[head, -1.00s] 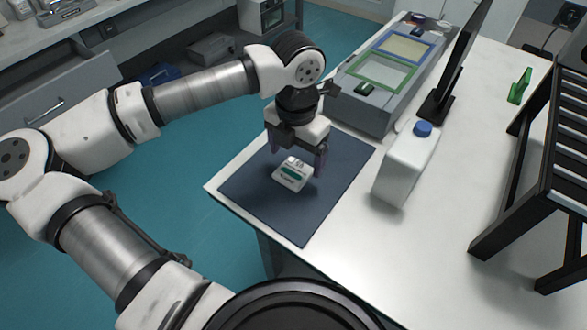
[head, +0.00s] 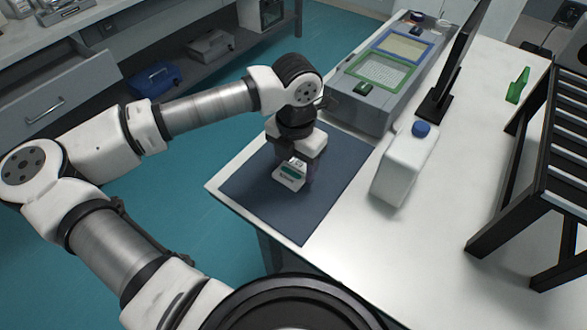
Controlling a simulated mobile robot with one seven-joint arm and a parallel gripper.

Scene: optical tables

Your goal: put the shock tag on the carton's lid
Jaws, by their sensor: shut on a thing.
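A small white block-like piece with a green band and dark print, which looks like the shock tag (head: 287,183), is on the dark blue mat (head: 254,201) near the table's left edge. My gripper (head: 294,174) points down over it, with its fingers shut on its sides. The fingers and wrist hide its far part. I cannot tell whether it touches the mat or is just above it. I cannot make out a carton with a lid in this view.
A white bottle with a blue cap (head: 404,165) stands right of the mat. Behind is a grey device (head: 345,113) with green and blue frames. A dark monitor (head: 458,65) and a black roller rack (head: 530,190) stand further right. The front tabletop is clear.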

